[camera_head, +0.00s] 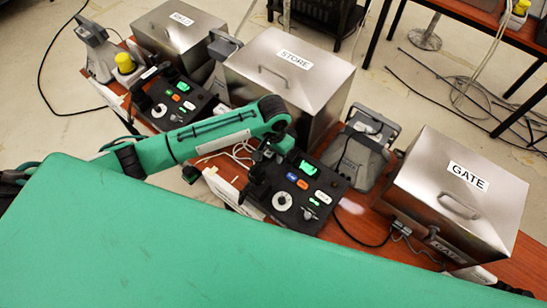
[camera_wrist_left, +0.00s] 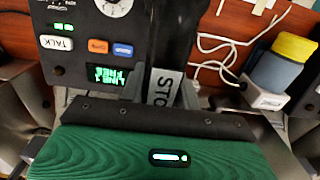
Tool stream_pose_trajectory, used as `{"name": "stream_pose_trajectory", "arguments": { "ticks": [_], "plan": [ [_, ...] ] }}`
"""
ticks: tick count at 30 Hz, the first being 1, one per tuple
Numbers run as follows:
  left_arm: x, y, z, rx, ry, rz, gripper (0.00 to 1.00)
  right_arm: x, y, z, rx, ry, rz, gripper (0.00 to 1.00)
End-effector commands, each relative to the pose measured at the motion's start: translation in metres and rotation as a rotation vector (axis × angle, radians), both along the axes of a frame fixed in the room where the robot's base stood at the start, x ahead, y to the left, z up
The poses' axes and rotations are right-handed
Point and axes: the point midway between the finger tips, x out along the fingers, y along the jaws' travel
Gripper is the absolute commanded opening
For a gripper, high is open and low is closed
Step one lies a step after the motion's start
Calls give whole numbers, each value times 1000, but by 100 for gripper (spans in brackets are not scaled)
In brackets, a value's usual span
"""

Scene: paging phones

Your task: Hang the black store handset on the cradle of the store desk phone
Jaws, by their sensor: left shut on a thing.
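My left gripper (camera_head: 268,152) is over the left end of a black desk phone (camera_head: 302,190) with a dial, coloured buttons and a lit green display. In the left wrist view its grey fingers (camera_wrist_left: 164,94) are shut on the black store handset (camera_wrist_left: 172,35), around a white label reading "STO". The handset runs along the side of the phone's panel (camera_wrist_left: 75,62), where the cradle would be; the cradle is hidden. In the head view the handset (camera_head: 258,178) is a dark shape partly covered by the gripper. I cannot tell whether it touches the cradle. My right gripper is not in view.
Metal boxes marked STORE (camera_head: 290,80) and GATE (camera_head: 455,195) stand behind. A second black phone (camera_head: 172,100) is at the left, and a grey device (camera_head: 360,150) at the right. White cables (camera_wrist_left: 222,45) and a yellow-topped item (camera_wrist_left: 290,50) lie beside the handset.

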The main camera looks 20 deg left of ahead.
Motion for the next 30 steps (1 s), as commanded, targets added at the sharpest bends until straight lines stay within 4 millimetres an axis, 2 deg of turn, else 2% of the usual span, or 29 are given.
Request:
{"name": "stream_pose_trajectory", "arguments": {
  "ticks": [5,12,24,25,28,30],
  "plan": [
    [0,0,-14,0,0,1,3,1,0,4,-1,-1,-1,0],
    [0,0,-44,0,0,1,3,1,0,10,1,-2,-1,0],
    [0,0,-50,0,-1,1,3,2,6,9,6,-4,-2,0],
    [0,0,-51,0,-1,1,36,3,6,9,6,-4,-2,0],
    [0,0,-51,0,-1,0,54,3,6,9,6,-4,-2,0],
    [0,0,-50,0,-1,0,54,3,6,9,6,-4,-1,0]
  ]
}}
